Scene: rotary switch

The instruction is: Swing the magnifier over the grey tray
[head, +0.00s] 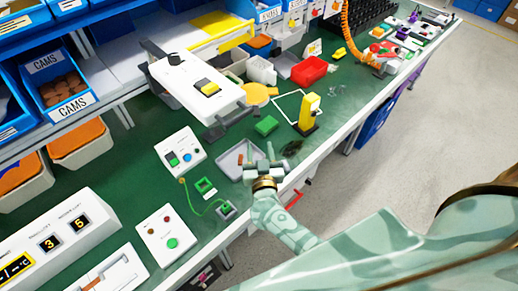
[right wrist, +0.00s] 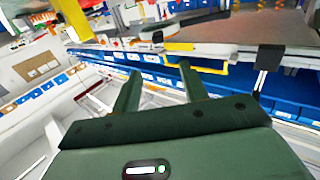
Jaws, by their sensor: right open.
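The grey tray (head: 229,171) lies on the green bench top near its front edge, left of my right gripper (head: 260,154). The gripper is open, its two fingers apart, and overlaps the tray's right side in the head view. The fingers also show in the right wrist view (right wrist: 160,72), with nothing between them. I cannot pick out the magnifier for certain. A large white block (head: 190,82) with a yellow-and-black part and dark end pieces appears above the bench farther back, apart from the gripper. My left gripper is not in view.
A green block (head: 266,125), a yellow upright device (head: 309,111) and a red bin (head: 309,71) stand behind the gripper. White control boxes (head: 180,152) lie left of the tray. Blue bins (head: 56,86) line the back left. Open floor lies right of the bench.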

